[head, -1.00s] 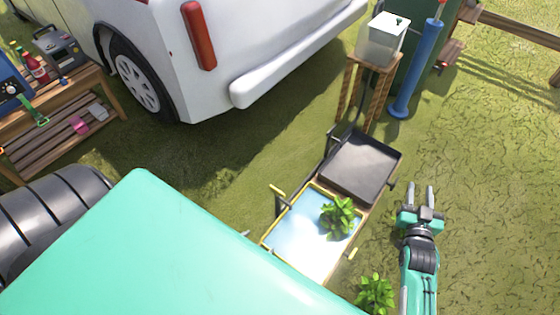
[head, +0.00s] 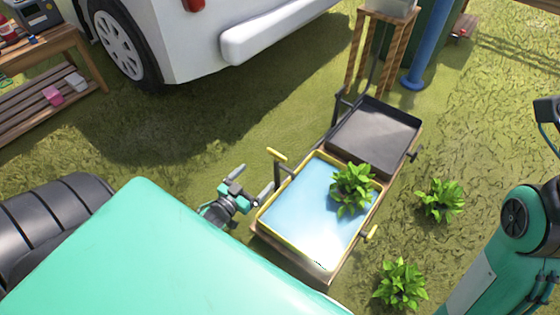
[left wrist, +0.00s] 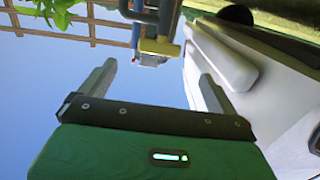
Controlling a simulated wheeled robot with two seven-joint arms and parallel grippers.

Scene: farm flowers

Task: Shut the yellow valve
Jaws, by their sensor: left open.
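A second yellow handle (head: 370,232) sticks out from the tray's right side. I cannot tell whether either is open or shut. My left gripper (head: 251,182) is open and empty, just left of the first handle and apart from it. My right arm is at the right edge, with its gripper out of view.
A black tray (head: 375,138) with a dark handle (head: 415,153) adjoins the water tray. A leafy plant (head: 351,188) stands in the water; two others (head: 440,199) (head: 401,284) stand on the grass. A white vehicle (head: 200,55) and wooden bench (head: 45,90) are behind.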

